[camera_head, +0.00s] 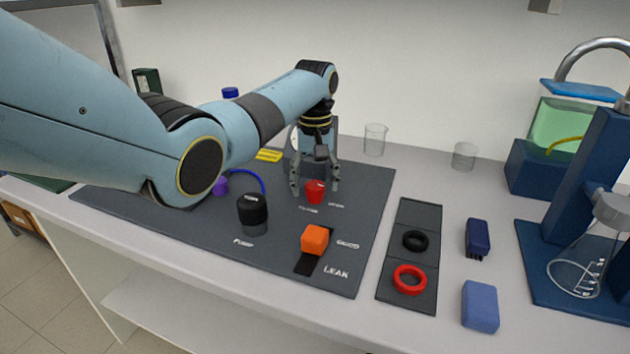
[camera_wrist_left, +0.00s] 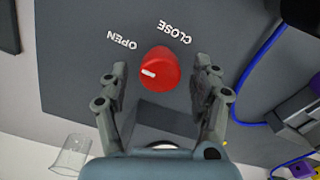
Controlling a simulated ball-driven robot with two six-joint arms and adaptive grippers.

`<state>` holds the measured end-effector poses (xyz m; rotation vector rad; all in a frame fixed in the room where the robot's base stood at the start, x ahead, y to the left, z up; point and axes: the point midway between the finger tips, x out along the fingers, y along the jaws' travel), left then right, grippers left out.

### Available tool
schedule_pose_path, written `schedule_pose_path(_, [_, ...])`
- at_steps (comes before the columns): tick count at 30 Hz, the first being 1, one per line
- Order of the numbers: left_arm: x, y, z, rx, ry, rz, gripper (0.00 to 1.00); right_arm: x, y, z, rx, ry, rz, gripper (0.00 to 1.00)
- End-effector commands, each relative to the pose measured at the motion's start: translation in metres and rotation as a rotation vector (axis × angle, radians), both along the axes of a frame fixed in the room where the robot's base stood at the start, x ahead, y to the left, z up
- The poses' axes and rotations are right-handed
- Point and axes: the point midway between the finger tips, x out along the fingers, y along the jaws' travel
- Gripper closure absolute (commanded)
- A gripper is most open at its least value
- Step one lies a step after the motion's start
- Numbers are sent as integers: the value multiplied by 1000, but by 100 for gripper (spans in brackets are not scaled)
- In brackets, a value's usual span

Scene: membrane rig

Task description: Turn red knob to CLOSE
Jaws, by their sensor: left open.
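The red knob (camera_head: 315,194) stands on the dark panel (camera_head: 362,200), with the CLOSE and OPEN labels printed beside it. In the left wrist view the knob (camera_wrist_left: 160,66) has a white mark on the left of its top, on the OPEN label's (camera_wrist_left: 121,40) side. The CLOSE label (camera_wrist_left: 174,32) is at upper right of the knob. My left gripper (camera_head: 314,186) points down over the knob. In the left wrist view its fingers (camera_wrist_left: 159,68) are open, one on each side of the knob, with visible gaps. My right gripper is not in view.
A black PUMP knob (camera_head: 252,210) and an orange LEAK block (camera_head: 315,239) stand nearer on the panel. A blue tube (camera_head: 255,178) runs behind my arm. Beakers (camera_head: 375,140) stand at the back. A tray with black and red rings (camera_head: 409,281) lies to the right.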

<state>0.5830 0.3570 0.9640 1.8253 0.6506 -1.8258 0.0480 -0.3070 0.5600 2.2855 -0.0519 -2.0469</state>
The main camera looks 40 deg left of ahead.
Motion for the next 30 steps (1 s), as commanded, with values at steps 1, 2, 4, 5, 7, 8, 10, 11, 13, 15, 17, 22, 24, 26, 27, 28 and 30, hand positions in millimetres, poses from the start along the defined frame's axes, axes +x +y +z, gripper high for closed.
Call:
schedule_pose_path(1, [0, 0, 0, 0, 0, 0, 36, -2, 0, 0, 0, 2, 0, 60])
schedule_pose_path(2, [0, 0, 0, 0, 0, 0, 36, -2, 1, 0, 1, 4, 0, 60])
schedule_pose_path(4, [0, 0, 0, 0, 0, 0, 36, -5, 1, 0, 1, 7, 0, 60])
schedule_pose_path(5, [0, 0, 0, 0, 0, 0, 40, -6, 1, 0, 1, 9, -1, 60])
schedule_pose_path(7, [0, 0, 0, 0, 0, 0, 49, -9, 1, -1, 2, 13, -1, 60])
schedule_pose_path(8, [0, 0, 0, 0, 0, 0, 53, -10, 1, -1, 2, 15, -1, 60])
schedule_pose_path(10, [0, 0, 0, 0, 0, 0, 62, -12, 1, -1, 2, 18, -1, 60])
schedule_pose_path(11, [0, 0, 0, 0, 0, 0, 66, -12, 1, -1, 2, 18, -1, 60])
schedule_pose_path(13, [0, 0, 0, 0, 0, 0, 75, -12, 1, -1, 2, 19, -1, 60])
schedule_pose_path(15, [0, 0, 0, 0, 0, 0, 84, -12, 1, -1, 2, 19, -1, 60])
schedule_pose_path(17, [0, 0, 0, 0, 0, 0, 91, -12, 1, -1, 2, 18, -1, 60])
schedule_pose_path(22, [0, 0, 1, 0, 0, -7, 91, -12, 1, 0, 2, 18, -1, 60])
schedule_pose_path(24, [0, 0, 1, 0, 1, -20, 91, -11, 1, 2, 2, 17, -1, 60])
schedule_pose_path(26, [0, 0, 1, 0, 1, -38, 91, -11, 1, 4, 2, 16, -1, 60])
schedule_pose_path(27, [0, 0, 2, 1, 1, -53, 91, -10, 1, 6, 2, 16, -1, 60])
schedule_pose_path(28, [0, 0, 2, 0, 0, -67, 91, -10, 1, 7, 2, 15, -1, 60])
schedule_pose_path(30, [0, 0, 3, 0, 0, -105, 91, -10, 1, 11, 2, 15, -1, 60])
